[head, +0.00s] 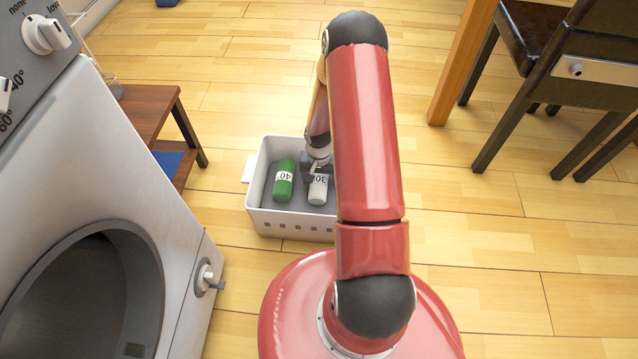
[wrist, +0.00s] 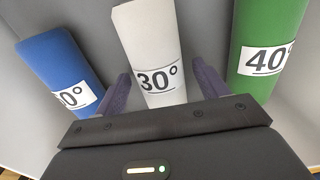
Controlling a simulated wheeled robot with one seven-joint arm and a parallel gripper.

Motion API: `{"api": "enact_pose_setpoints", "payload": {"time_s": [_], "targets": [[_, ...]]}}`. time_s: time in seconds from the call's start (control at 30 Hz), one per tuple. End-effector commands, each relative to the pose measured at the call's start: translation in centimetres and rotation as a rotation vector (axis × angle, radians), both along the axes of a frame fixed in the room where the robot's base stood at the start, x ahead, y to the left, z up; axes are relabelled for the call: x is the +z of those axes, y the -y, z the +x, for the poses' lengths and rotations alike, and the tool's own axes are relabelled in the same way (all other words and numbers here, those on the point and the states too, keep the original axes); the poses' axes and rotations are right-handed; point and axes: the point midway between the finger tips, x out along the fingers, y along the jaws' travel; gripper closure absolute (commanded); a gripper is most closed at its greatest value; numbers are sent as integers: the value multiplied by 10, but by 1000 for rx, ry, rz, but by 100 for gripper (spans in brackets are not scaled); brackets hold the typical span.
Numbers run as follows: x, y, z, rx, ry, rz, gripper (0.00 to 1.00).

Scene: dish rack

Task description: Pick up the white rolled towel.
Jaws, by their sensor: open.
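The white rolled towel (head: 318,190) lies in a white basket (head: 292,222) on the floor, with a label reading 30°. In the wrist view the white towel (wrist: 152,45) runs between the two fingers of my gripper (wrist: 162,90). The gripper is open, with one finger on each side of the towel; I cannot tell whether they touch it. In the head view my gripper (head: 312,172) reaches down into the basket, and my arm hides the basket's right part.
A green rolled towel (head: 284,181) marked 40° lies left of the white one. A blue towel (wrist: 58,65) shows in the wrist view on the other side. A washing machine (head: 150,200) and a small wooden table (head: 150,110) stand left; chairs (head: 560,90) stand at the upper right.

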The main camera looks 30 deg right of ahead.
Motion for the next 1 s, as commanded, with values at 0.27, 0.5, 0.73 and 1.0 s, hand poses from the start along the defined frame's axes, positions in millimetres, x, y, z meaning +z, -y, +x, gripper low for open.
{"api": "enact_pose_setpoints", "payload": {"time_s": [0.27,0.5,0.73,1.0], "targets": [[0,0,0,0,0,0,38],[0,0,0,0,0,0,69],[0,0,0,0,0,0,79],[12,0,1,-1,2,0,79]]}}
